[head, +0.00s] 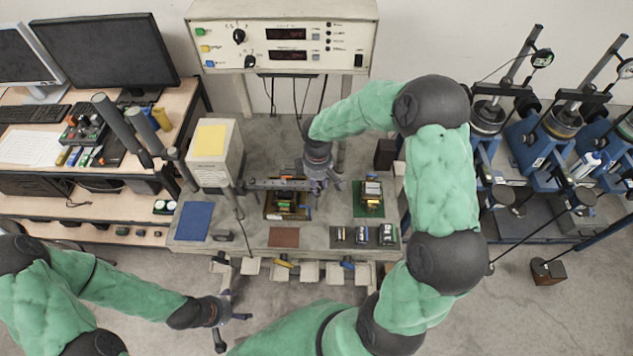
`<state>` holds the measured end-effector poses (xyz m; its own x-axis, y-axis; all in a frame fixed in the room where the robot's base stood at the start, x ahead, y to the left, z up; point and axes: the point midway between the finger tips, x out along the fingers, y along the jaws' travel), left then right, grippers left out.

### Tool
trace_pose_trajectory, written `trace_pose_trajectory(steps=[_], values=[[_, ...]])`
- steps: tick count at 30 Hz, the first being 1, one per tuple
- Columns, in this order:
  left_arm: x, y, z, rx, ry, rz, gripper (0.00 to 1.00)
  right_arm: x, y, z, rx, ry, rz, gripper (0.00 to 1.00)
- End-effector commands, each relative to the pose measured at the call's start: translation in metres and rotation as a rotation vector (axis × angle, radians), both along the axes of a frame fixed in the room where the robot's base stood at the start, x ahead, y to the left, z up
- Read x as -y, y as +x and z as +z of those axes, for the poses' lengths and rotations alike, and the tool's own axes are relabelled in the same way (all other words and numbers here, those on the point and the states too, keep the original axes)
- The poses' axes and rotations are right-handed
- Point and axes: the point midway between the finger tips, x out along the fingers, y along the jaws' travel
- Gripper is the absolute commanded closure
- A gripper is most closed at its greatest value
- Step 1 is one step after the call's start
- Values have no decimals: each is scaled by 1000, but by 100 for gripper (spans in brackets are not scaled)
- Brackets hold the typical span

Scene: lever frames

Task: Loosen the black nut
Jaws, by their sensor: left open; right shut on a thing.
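My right gripper (320,184) is over the middle of the workbench, above and beside a small fixture (287,206). It is shut at the right end of a long grey bar (272,184) that runs left from it; the exact contact is too small to see. The bar's left end is near a thin upright rod. I cannot pick out the black nut; it is too small or hidden by the bar and gripper. My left gripper (231,309) is open and empty, low in front of the bench, apart from everything.
A second small fixture on a green mat (369,208) stands to the right. Blue (194,221) and brown (284,237) mats lie on the bench (332,237). A beige box (216,165) is at left. Small bins line the front edge. Blue lever frames (530,135) stand at far right.

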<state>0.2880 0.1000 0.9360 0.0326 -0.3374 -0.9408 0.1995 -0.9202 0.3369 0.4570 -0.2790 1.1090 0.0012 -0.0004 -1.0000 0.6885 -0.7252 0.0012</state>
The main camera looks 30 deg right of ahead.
Motion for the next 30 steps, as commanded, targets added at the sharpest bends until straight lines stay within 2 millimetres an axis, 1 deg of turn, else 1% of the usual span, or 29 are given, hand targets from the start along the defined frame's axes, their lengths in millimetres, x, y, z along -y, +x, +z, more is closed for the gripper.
trace_pose_trajectory(steps=[1, 14, 15, 17, 18, 26, 30], values=[[0, 0, 0, 0, 0, 0, 19, 0, -7, -5, -21, -1, 9, 100], [0, 0, 0, 0, 0, 0, 19, 0, -7, -5, -20, -1, 18, 100], [0, 0, 0, 0, 0, 0, 19, 0, -7, -5, -20, -1, 18, 65], [0, 0, 0, 0, 0, 0, 19, 0, -6, -4, -19, -2, 18, 48], [0, 0, 0, 0, 0, 0, 19, 0, -6, -4, -18, -1, 18, 44], [0, 0, 0, 0, 0, 0, 19, 0, -3, -2, -9, -1, 16, 44], [0, 0, 0, 0, 0, 0, 19, 1, -2, 5, -6, -1, 15, 44]])
